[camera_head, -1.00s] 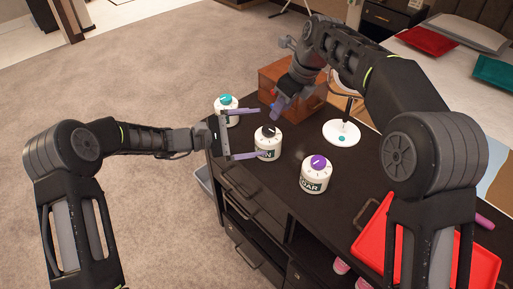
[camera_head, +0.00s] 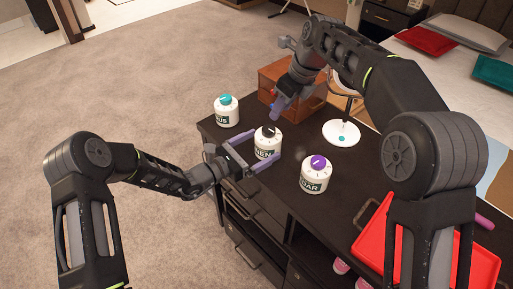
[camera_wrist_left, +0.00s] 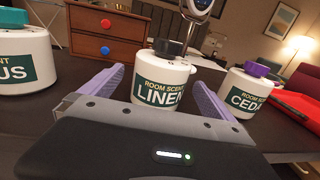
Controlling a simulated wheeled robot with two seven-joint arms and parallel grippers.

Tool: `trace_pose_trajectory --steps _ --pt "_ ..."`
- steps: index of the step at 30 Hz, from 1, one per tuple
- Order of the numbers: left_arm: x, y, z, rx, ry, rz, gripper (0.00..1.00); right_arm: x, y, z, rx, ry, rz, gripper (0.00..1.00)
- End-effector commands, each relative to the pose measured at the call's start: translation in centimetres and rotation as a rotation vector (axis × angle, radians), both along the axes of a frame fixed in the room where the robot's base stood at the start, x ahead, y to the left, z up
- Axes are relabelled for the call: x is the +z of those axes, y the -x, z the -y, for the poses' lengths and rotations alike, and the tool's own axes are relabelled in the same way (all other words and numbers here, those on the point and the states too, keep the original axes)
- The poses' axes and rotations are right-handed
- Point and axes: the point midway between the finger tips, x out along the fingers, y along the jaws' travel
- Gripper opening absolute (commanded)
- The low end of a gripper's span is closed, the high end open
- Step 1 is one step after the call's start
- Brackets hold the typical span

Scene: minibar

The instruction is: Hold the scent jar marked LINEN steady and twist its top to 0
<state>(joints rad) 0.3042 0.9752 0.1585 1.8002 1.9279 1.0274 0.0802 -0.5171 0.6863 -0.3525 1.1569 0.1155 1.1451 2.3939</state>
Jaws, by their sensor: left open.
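The LINEN scent jar (camera_head: 267,148) is white with a dark green label and a black top (camera_head: 268,131). It stands upright on the dark cabinet, and in the left wrist view the jar (camera_wrist_left: 160,84) is straight ahead with its label facing me. My left gripper (camera_head: 254,154) is open, with its purple fingers (camera_wrist_left: 165,90) pointing at the jar, one toward each side. Whether they touch it cannot be told. My right gripper (camera_head: 280,108) hangs above the cabinet behind the jar, pointing down; its finger gap is not clear.
A teal-topped jar (camera_head: 226,115) stands to the left and the purple-topped CEDAR jar (camera_head: 315,178) to the right. A wooden box (camera_head: 308,98) and a round white stand base (camera_head: 341,133) are behind. A red tray (camera_head: 425,255) lies at the front right.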

Motion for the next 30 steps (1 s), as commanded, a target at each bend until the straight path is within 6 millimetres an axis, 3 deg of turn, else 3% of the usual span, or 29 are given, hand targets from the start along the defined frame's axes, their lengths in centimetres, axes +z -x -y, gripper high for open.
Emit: trace_pose_trajectory --steps 12,24,30 --pt "0.0 -3.6 4.5 -0.002 0.0 0.001 1.0 0.0 0.0 0.0 0.0 0.0 0.0 0.36" --pt "0.0 -4.2 5.2 0.0 -0.001 0.001 1.0 0.0 0.0 0.0 0.0 0.0 0.0 0.36" --pt "0.0 -4.2 5.1 0.0 -0.001 0.001 0.84 0.0 0.0 0.0 0.0 0.0 0.0 0.36"
